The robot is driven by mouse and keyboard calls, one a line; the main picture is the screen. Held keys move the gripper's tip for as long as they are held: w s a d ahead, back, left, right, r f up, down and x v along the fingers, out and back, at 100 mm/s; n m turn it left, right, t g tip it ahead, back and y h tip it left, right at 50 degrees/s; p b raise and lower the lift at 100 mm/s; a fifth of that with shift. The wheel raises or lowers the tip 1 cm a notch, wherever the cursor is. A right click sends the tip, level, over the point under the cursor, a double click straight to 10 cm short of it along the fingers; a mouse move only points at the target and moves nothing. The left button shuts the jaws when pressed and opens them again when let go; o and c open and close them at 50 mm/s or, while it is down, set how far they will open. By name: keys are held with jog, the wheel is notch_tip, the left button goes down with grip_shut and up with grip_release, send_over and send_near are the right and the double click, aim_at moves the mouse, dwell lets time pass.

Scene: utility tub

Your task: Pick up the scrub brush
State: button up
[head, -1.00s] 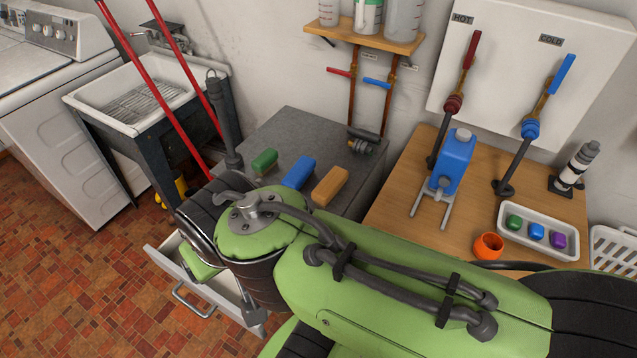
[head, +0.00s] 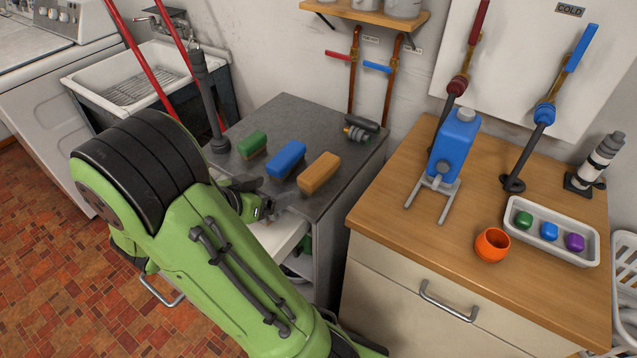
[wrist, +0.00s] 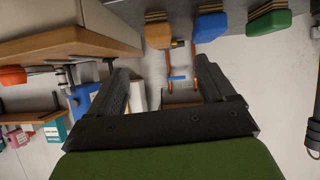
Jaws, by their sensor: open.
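Three brush-like blocks stand in a row on the grey cabinet top (head: 345,182): a green one (head: 252,144), a blue one (head: 286,158) and an orange one (head: 320,172). Which one the task means is not clear. In the wrist view, the orange block (wrist: 157,35), blue block (wrist: 210,27) and green block (wrist: 268,20) show paler layered, bristle-like parts. My gripper (head: 268,198) is at the cabinet's front edge, just in front of the blue and orange blocks. Its fingers are apart and empty in the wrist view (wrist: 165,82).
A wooden-topped cabinet (head: 400,222) on the right bears a blue container (head: 456,142), an orange cup (head: 492,246) and a white tray (head: 560,250). A grey upright lever (head: 212,110) stands left of the green block.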

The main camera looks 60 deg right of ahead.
aim_at(312, 173)
jog(key=shift+m+h, duration=0.4)
jog(key=shift+h, duration=0.3)
jog(key=b+x, duration=0.1)
jog(key=x, duration=1.1)
jog(key=shift+f, duration=0.25)
jog(key=x, duration=0.5)
jog(key=shift+s+d+b, duration=0.1)
jog(key=shift+s+b, duration=0.15)
jog(key=shift+b, duration=0.05)
jog(key=c, duration=1.1)
jog(key=shift+r, duration=0.1)
